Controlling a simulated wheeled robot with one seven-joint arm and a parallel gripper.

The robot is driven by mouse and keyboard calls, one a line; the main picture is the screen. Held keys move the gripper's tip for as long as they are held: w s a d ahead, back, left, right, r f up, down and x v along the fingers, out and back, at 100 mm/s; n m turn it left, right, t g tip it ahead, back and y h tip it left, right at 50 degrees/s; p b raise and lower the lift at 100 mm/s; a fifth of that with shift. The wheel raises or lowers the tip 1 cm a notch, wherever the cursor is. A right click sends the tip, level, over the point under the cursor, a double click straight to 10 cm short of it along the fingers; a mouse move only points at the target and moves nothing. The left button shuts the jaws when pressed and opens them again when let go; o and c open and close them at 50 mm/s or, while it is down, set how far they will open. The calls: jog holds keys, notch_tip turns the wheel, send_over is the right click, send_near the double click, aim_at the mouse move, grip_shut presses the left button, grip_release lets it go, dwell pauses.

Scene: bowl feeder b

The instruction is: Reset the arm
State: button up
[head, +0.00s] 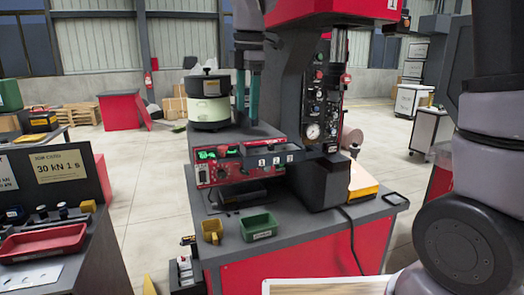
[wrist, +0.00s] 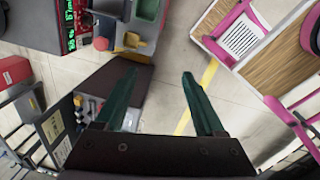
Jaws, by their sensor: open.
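My gripper (head: 247,112) shows in the head view with its two teal fingers pointing down, just right of the bowl feeder (head: 209,112), a pale green drum with a dark lid. In the wrist view my gripper (wrist: 159,73) has its fingers spread apart with only floor and the edge of a dark bench between them. It holds nothing. I cannot tell from the head view how far its tips are above the bench.
The red-sided workbench (head: 300,240) carries a control box (head: 205,172), a yellow bin (head: 212,231) and a green bin (head: 258,227). A red press head (head: 330,12) overhangs it. A side bench holds a red tray (head: 42,243). Pink-framed chairs (wrist: 245,30) show in the wrist view.

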jog(key=s+d+r+m+t, duration=0.1)
jog(key=s+d+m+t, duration=0.1)
jog(key=d+m, duration=0.7)
jog(key=s+d+r+m+t+y, duration=0.1)
jog(key=s+d+m, duration=0.3)
jog(key=d+m, duration=0.5)
jog(key=s+d+r+m+t, duration=0.1)
jog(key=s+d+m+t, duration=0.2)
jog(key=d+m, duration=0.7)
jog(key=shift+s+d, duration=0.2)
jog(key=shift+s, duration=0.1)
